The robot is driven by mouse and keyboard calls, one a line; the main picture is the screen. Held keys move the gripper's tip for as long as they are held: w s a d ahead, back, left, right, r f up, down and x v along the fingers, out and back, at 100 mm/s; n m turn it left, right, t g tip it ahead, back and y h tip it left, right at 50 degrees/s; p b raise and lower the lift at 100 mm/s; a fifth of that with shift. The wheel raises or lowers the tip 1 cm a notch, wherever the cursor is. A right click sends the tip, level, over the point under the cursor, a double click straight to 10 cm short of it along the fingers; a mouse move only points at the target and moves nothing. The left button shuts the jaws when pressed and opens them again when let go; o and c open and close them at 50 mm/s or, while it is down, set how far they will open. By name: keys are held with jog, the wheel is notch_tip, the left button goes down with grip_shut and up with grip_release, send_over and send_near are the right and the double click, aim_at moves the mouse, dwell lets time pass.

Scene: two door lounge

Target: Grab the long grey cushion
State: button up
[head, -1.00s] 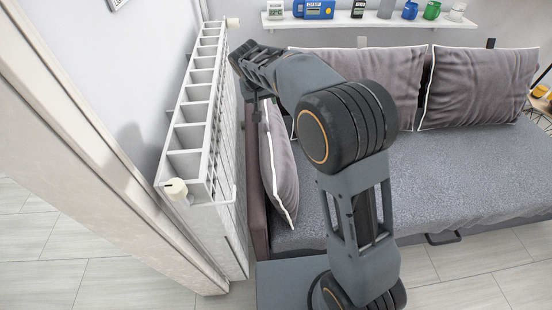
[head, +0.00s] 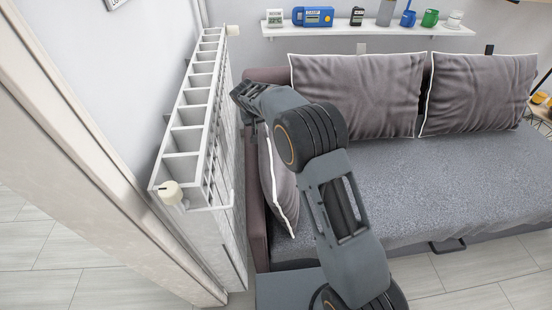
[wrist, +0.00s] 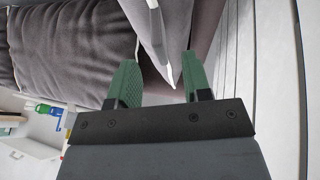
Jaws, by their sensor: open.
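A grey cushion with white piping (head: 283,185) leans against the sofa's left arm, partly hidden by my arm. Two more grey cushions of this kind, a left one (head: 355,95) and a right one (head: 478,93), lean along the sofa's back. My gripper (head: 243,97) is above the top of the cushion at the sofa's left arm. In the wrist view my gripper (wrist: 158,66) is open, and the white-edged corner of a cushion (wrist: 156,30) shows between its green fingers. I cannot tell whether they touch it. A larger cushion (wrist: 65,45) fills the upper left there.
A white radiator (head: 190,130) stands close to the left of my gripper and the sofa arm (head: 256,190). A white shelf (head: 375,29) with small items hangs behind the sofa. The sofa seat (head: 450,180) is clear. A door frame (head: 90,150) is at the left.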

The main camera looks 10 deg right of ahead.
aim_at(264, 126)
jog(key=shift+x, duration=2.1)
jog(key=shift+w, duration=0.1)
jog(key=shift+c, duration=0.4)
grip_shut()
